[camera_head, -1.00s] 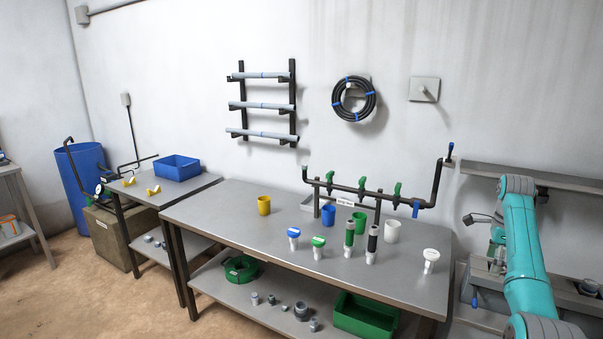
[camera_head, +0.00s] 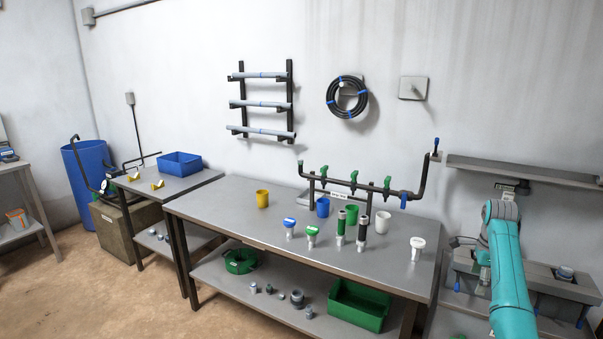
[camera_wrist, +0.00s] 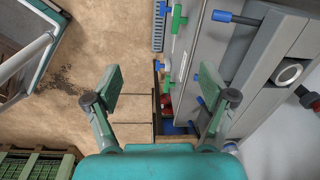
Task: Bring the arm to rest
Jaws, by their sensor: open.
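My teal arm (camera_head: 508,275) is raised at the right edge of the head view, over the right-hand grey bench. My gripper (camera_wrist: 165,85) shows in the wrist view with its two fingers spread wide and nothing between them. Below it in that view are the floor and the edge of a grey unit with blue and green fittings. In the head view the gripper's fingers are mostly hidden behind the arm, so I cannot make them out there.
The steel table (camera_head: 240,213) carries several cups and valve-topped fittings, with a pipe manifold (camera_head: 370,190) behind. A green bin (camera_head: 358,305) is on its lower shelf. A blue bin (camera_head: 180,163) sits on the left side table. A grey shelf (camera_head: 520,172) is on the wall near my arm.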

